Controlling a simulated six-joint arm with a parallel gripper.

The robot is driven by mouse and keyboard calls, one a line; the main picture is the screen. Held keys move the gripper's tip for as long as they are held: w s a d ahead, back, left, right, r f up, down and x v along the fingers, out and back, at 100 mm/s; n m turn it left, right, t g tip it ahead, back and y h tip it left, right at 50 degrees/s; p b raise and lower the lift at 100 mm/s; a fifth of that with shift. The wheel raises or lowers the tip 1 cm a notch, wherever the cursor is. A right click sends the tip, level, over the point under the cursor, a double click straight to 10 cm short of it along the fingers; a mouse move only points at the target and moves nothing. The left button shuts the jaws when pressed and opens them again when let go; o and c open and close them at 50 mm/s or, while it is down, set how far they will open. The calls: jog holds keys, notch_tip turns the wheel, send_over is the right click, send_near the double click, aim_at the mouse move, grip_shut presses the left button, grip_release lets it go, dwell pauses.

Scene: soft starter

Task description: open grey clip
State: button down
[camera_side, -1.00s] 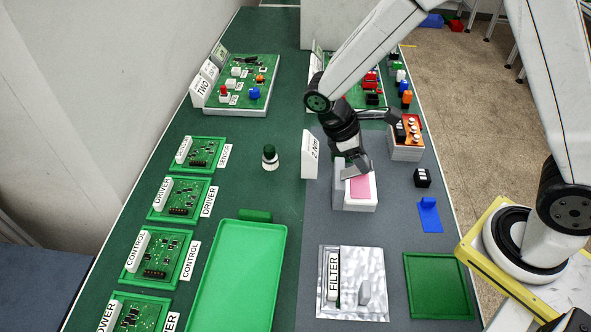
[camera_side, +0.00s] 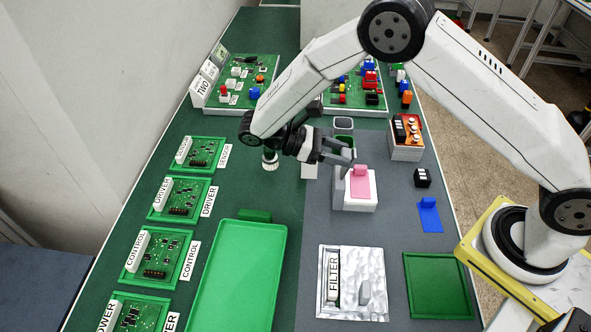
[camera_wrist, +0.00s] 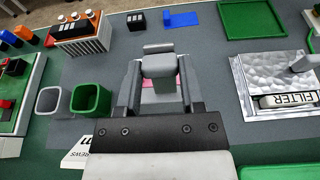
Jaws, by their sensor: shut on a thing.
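My gripper (camera_side: 343,154) reaches in almost level from the left, at the upper left of a white block (camera_side: 358,206) with a pink piece (camera_side: 362,188) on top. In the wrist view my gripper (camera_wrist: 159,82) has its two fingers on either side of a grey clip (camera_wrist: 158,66), shut on it. A little pink shows behind it. In the side view my fingers partly cover the clip, so its exact angle is unclear. Another grey raised piece (camera_side: 365,291) lies on the silver sheet marked FILTER (camera_side: 350,312), away from my gripper.
A grey bin and a green bin (camera_wrist: 90,98) stand close behind my gripper. A blue piece (camera_side: 429,215) and a black block (camera_side: 422,178) lie to the right. An orange-topped box (camera_side: 405,150) stands behind them. A green tray (camera_side: 240,290) lies front left.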

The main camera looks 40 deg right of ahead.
jog(key=shift+w+a+f, duration=0.1)
jog(key=shift+w+a, duration=0.05)
jog(key=shift+w, duration=0.05)
jog(key=shift+g+h, duration=0.3)
jog(key=shift+c, duration=1)
grip_release()
jog(key=shift+r, duration=0.65)
jog(key=s+d+r, duration=0.2)
jog(key=s+r, duration=0.9)
jog(key=s, duration=0.3)
jog(key=shift+r, duration=0.35)
